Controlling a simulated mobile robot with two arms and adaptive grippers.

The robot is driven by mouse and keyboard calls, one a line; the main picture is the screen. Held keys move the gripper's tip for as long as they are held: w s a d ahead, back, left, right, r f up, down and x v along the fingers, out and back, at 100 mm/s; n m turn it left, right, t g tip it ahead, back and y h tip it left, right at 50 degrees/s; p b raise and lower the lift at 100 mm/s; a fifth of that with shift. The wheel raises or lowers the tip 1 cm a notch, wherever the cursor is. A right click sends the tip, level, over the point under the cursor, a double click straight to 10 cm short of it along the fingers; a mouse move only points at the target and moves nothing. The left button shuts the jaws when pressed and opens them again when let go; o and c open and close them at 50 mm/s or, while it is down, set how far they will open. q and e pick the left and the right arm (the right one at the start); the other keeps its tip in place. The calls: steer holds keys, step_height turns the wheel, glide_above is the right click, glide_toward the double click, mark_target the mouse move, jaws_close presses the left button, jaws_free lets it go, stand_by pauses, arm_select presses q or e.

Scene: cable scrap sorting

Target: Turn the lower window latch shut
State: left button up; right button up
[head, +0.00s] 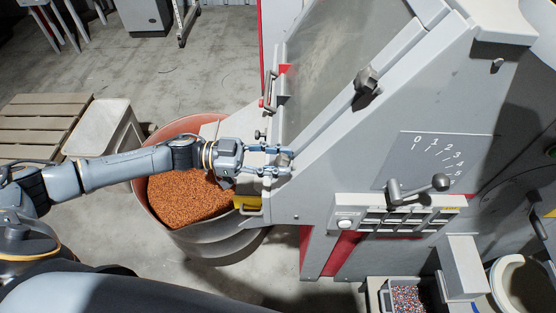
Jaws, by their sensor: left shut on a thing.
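The window (335,55) is a cloudy, slanted pane set in the grey machine's sloping face. The lower window latch (284,158) is a small dark knob at the lower end of the window frame. My left gripper (283,160) reaches in from the left and is shut on this latch, with one finger above it and one below. The fingers hide part of the latch, and its exact turn angle is hard to tell. The upper window latch (367,80) is a dark knob higher on the same frame edge, free of any gripper. My right gripper is out of view.
A drum (205,238) full of copper-coloured granules stands under my left forearm. The grey machine (330,190) carries a dial plate (432,160), a lever (418,188) and a button panel. A pallet (40,125) and a pale bin (103,128) stand at the left.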

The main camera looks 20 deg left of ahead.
arm_select(q)
steer(key=m+g+b, duration=0.2)
steer(key=m, duration=0.1)
steer(key=m+g+b, duration=0.2)
steer(key=m, duration=0.2)
steer(key=shift+f, duration=0.2)
steer(key=m+g+y+b, duration=0.1)
steer(key=m, duration=0.1)
steer(key=m+g+b, duration=0.1)
steer(key=m+b, duration=0.1)
steer(key=m, duration=0.1)
steer(key=shift+m+g+y, duration=0.3)
steer(key=shift+y, duration=0.1)
steer(key=m+y+b, duration=0.1)
steer(key=m, duration=0.1)
steer(key=m+g+y+b, duration=0.1)
steer(key=m+b, duration=0.1)
steer(key=m, duration=0.1)
steer(key=shift+s+y, duration=0.15)
steer(key=shift+y, duration=0.15)
steer(key=shift+m+y+b, duration=0.4)
steer(key=shift+m+b, duration=0.3)
steer(key=shift+m, duration=0.6)
steer(key=o, duration=1.2)
steer(key=shift+a+r, duration=0.1)
steer(key=v, duration=1.1)
steer(key=shift+w+a+r, duration=0.2)
steer(key=shift+w+a, duration=0.05)
steer(key=shift+a, duration=0.05)
